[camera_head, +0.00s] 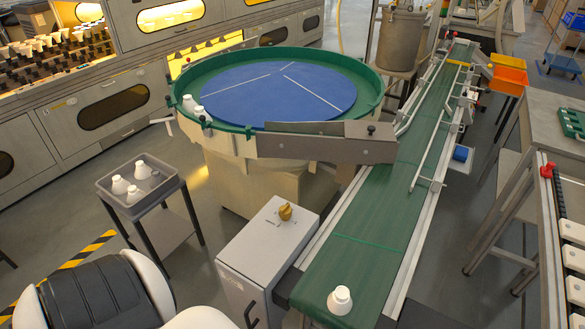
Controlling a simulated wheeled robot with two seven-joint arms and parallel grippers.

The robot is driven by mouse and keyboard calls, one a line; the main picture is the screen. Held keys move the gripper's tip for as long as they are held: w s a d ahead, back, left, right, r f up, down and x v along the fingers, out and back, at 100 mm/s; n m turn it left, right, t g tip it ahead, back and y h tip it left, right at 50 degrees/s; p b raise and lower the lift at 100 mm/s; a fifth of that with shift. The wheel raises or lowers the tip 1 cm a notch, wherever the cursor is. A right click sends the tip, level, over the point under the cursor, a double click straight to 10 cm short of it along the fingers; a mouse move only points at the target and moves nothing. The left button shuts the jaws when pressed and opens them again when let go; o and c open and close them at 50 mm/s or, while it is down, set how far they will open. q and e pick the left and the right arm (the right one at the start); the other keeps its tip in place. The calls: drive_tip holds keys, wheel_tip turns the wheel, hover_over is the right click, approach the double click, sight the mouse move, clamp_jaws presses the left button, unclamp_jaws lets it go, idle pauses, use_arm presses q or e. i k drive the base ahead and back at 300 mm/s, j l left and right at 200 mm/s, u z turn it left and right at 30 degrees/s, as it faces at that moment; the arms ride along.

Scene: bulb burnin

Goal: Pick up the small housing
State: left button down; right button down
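A white housing (340,299) with a rounded base and narrower neck stands upright on the near end of the green conveyor belt (362,245). Similar white housings (120,185) sit in a grey tray (104,187) on a small stand at the left. White housings (190,104) also sit at the left rim of the round blue turntable (250,98). I cannot tell for certain which one is the small housing. Neither of my grippers shows in this view, and nothing is seen touching the housings.
A grey cabinet with a yellow knob (285,212) stands left of the belt's near end. A metal guide plate (335,142) spans from the turntable to the belt. Rails line the belt farther back. A workbench (545,125) stands at the right. The near belt around the housing is clear.

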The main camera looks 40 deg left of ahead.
sight(339, 302)
drive_tip(key=u, duration=0.85)
